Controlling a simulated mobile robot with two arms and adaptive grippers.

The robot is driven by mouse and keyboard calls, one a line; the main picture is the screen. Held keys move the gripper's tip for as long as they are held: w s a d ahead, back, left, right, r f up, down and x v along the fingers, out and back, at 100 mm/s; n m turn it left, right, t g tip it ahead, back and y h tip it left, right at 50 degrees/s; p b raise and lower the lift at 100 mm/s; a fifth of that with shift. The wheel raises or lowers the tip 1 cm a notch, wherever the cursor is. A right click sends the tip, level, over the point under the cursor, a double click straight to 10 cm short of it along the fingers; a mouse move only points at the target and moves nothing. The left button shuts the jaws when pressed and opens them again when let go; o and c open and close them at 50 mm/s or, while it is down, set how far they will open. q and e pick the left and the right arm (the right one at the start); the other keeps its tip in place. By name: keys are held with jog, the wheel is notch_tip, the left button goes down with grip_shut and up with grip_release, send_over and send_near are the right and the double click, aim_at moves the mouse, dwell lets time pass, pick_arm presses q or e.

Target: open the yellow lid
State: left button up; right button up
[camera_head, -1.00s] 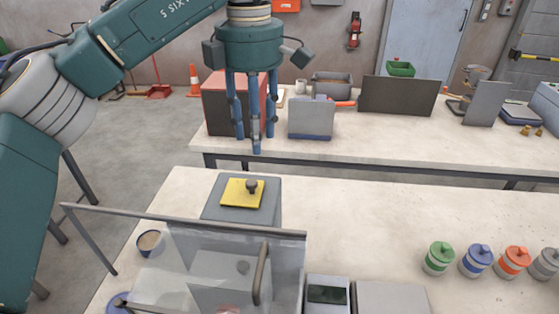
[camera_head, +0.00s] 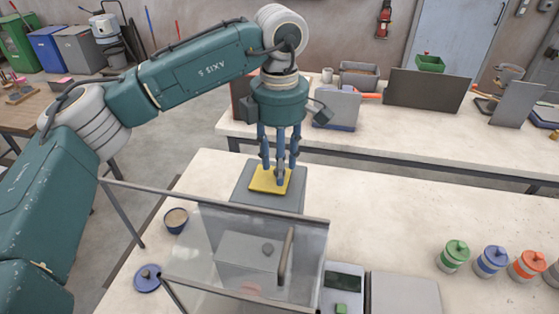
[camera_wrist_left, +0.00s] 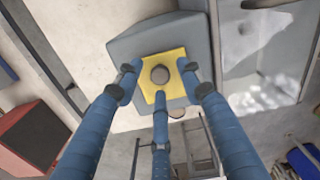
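The yellow lid (camera_head: 262,183) lies flat on top of a grey box-shaped hopper (camera_head: 245,195). In the left wrist view, the lid (camera_wrist_left: 151,84) has a round dark knob (camera_wrist_left: 160,74) near its middle. My left gripper (camera_head: 279,168) points straight down over the lid with its three blue fingers spread. In the left wrist view, the fingers (camera_wrist_left: 161,80) stand around the knob with visible gaps. In the head view, the fingers hide the knob. I cannot tell the exact height of the fingertips. My right gripper is in neither view.
A clear guard (camera_head: 215,225) with a handle stands just in front of the hopper. Green (camera_head: 454,255), blue (camera_head: 490,261) and orange (camera_head: 527,266) lidded jars stand at the right.

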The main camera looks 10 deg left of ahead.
pick_arm(q)
grip_shut()
jog(key=d+b, duration=0.1)
jog(key=d, duration=0.6)
jog(key=shift+d, duration=0.15)
jog(key=shift+o, duration=0.5)
grip_release()
notch_tip(320, 180, up, 12)
